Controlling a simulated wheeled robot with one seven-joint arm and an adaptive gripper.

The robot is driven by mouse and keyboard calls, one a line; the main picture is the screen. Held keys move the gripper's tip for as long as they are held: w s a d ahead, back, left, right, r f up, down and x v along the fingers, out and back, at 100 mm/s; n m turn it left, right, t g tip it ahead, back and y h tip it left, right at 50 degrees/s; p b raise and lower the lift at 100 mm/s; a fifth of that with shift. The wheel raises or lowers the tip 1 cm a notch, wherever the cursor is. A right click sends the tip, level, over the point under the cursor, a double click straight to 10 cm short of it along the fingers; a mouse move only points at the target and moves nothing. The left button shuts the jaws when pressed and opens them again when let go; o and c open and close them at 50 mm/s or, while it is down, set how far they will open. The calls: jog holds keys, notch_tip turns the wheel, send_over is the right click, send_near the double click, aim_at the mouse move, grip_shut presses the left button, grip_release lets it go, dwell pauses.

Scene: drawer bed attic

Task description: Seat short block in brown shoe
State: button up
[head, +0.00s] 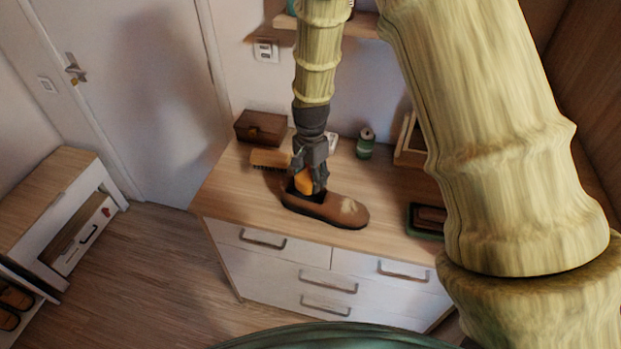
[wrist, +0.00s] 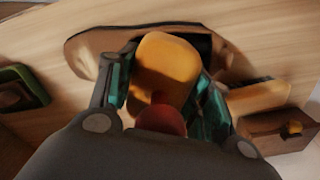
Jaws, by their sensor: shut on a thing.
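The brown shoe (head: 325,206) stands on the wooden dresser top with its toe to the right, a pale scuff on the toe. My gripper (head: 308,186) points down at the shoe's opening. It is shut on an orange-yellow block (head: 303,181), the short block. In the wrist view the block (wrist: 163,70) sits between both fingers (wrist: 160,95), with a round dark red part at its near end. The shoe (wrist: 90,50) shows behind it. The block's lower end is at or in the dark opening; I cannot tell how deep or whether it touches the shoe.
A brush (head: 269,159) lies just left of my gripper, with a brown box (head: 261,127) behind it. A green can (head: 365,144) stands behind right. A green tray (head: 425,221) is at the right. Bare dresser top (head: 232,193) lies left of the shoe.

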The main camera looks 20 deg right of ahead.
jog(key=shift+f+p, duration=0.4)
jog(key=shift+f, duration=0.65)
jog(key=shift+f, duration=0.15)
jog(key=o, duration=1.1)
jog(key=shift+r+b, duration=2.25)
jog(key=shift+r, duration=3.9)
